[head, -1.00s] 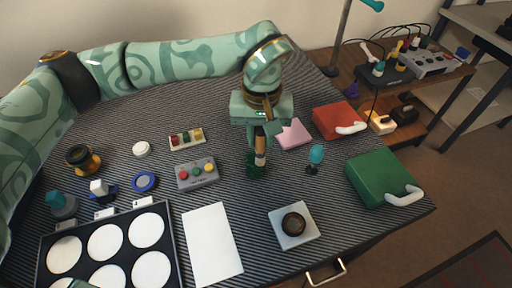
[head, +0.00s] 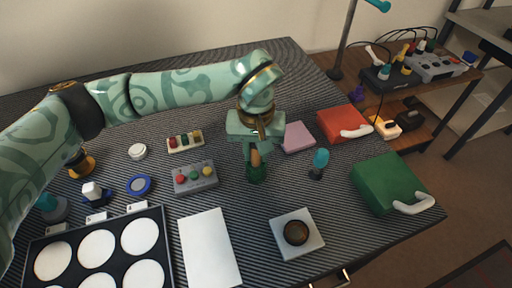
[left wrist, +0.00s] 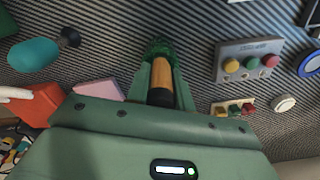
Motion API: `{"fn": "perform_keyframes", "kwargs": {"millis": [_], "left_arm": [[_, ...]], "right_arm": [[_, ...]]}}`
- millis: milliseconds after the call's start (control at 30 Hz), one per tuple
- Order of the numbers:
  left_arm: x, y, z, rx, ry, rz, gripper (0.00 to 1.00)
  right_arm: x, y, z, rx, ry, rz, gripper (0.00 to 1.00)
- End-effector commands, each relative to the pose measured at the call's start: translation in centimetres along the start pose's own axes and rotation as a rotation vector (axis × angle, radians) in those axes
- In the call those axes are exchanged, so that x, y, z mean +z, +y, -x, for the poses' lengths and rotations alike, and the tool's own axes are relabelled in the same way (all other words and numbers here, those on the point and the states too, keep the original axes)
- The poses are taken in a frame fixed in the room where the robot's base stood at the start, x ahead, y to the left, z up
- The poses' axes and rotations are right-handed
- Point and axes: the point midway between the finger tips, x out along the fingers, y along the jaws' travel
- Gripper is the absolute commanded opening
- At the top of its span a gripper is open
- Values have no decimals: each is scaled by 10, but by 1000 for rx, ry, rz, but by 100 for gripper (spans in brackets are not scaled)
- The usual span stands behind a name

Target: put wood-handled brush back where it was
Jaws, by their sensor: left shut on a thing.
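The wood-handled brush (left wrist: 161,77) is upright between the fingers of my left gripper (head: 255,152), which is shut on its handle. In the head view the wooden handle (head: 256,159) shows just below the gripper. I cannot tell whether the brush touches the cup's bottom. My right gripper is not in view.
A teal-handled tool (head: 320,161) stands right of the cup. A button box (head: 195,178) is left; a white sheet (head: 209,248) and lens pad (head: 308,246) are in front.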

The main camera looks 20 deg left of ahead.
Motion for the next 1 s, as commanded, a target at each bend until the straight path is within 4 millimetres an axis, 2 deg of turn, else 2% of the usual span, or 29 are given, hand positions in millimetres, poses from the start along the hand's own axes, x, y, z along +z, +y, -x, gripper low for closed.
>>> {"fn": "perform_keyframes", "kwargs": {"millis": [33, 67, 100, 133, 400, 500, 800, 1000], "left_arm": [[0, 0, -2, 0, 0, 0, 0], [0, 0, -1, 1, 1, 1, 31], [0, 0, -1, 0, 1, 1, 42], [0, 0, -1, 0, 1, 1, 45], [0, 0, 0, 0, 1, 1, 45], [0, 0, 8, 1, 2, 2, 45], [0, 0, 82, 1, 10, 1, 45], [0, 0, 118, 1, 6, 2, 45]], "right_arm": [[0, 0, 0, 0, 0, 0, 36], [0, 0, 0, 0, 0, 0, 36], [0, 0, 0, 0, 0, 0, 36], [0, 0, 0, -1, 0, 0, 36], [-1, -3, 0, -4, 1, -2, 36], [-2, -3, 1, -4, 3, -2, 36], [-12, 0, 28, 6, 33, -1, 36], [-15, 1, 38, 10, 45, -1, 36]]}}
